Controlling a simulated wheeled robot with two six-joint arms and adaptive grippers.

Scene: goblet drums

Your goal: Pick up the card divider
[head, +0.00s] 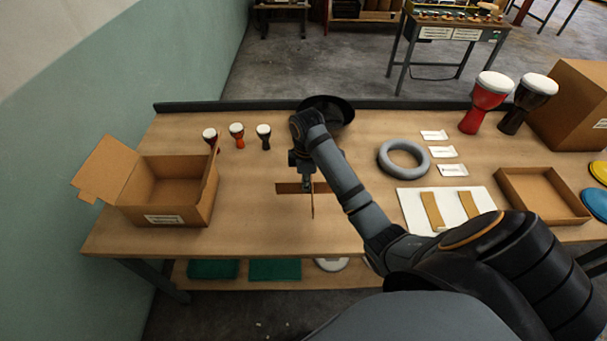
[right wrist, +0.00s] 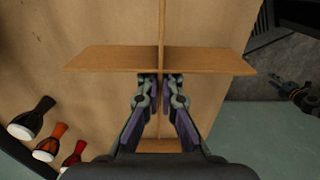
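The card divider (head: 294,188) is a brown cross of two thin cardboard panels, upright at the middle of the workbench. It also shows in the right wrist view (right wrist: 205,61). My right gripper (head: 307,184) points down onto it from above. In the right wrist view its fingertips (right wrist: 161,78) are close together on both sides of one thin panel, near the crossing, and look closed on it. I cannot tell whether the divider's lower edge touches the table. My left gripper is out of the head view; a dark arm end (right wrist: 296,92) at the right wrist view's edge may be it.
An open cardboard box (head: 165,215) stands at the left, with several small drums (head: 237,135) behind it. A grey ring (head: 403,158), a white board (head: 410,212), a shallow tray (head: 545,218) and two large drums (head: 488,102) occupy the right. Bench (head: 250,222) is clear around the divider.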

